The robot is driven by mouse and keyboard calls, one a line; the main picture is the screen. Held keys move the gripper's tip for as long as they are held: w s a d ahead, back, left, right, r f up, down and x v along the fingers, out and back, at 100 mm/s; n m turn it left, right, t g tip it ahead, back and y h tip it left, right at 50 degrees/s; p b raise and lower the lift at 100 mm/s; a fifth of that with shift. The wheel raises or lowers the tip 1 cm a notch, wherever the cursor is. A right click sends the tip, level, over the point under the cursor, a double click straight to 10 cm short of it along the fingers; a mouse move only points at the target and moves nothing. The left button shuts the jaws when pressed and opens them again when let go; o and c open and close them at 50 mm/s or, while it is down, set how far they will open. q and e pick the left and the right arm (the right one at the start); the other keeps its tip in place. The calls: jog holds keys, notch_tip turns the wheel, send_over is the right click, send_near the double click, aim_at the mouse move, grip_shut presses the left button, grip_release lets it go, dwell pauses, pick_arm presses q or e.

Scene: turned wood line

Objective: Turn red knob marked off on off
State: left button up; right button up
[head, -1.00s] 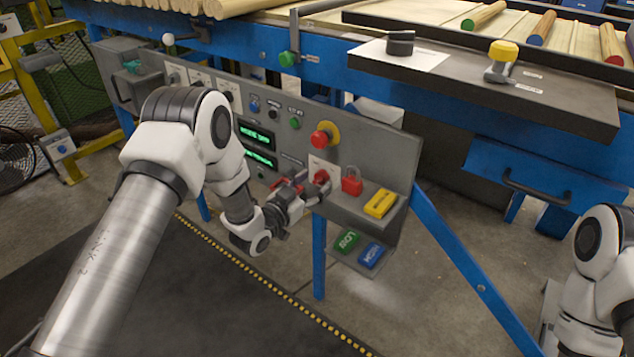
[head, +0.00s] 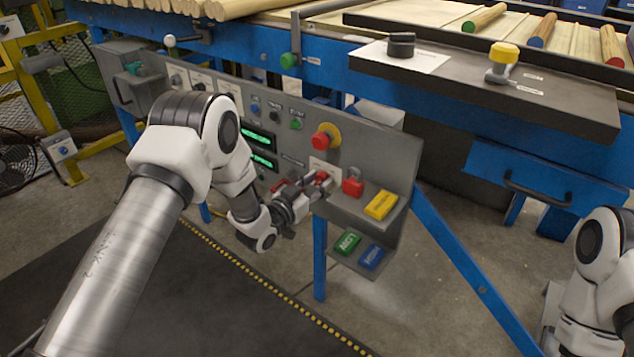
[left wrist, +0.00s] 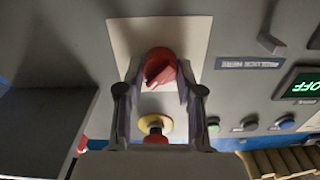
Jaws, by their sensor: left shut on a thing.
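The red knob (left wrist: 160,66) sits on a pale square plate (left wrist: 190,32) on the grey control panel (head: 215,100). It has a light pointer mark, which slants toward the lower left in the left wrist view. My left gripper (left wrist: 157,92) has its two fingers on either side of the knob and is shut on it. In the head view my left gripper (head: 317,186) largely covers the knob. The plate's lettering is not readable. My right gripper is out of view; only part of that arm shows at the right edge.
A red emergency button (head: 325,138) on a yellow ring sits above the knob. Green-lit displays (head: 258,138) are at the left.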

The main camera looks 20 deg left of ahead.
pick_arm(q)
jog(key=n+p, duration=0.1)
jog(key=n, duration=0.3)
jog(key=n+p, duration=0.1)
jog(key=n, duration=0.3)
jog(key=shift+a+n, duration=0.1)
jog(key=shift+n, duration=0.3)
jog(key=n+p, duration=0.1)
jog(key=n, duration=0.3)
jog(key=shift+n, duration=0.3)
jog(key=shift+f+n, duration=0.15)
jog(key=shift+n, duration=1.85)
jog(key=o, duration=1.1)
jog(key=shift+w, duration=0.1)
jog(key=shift+o, duration=0.2)
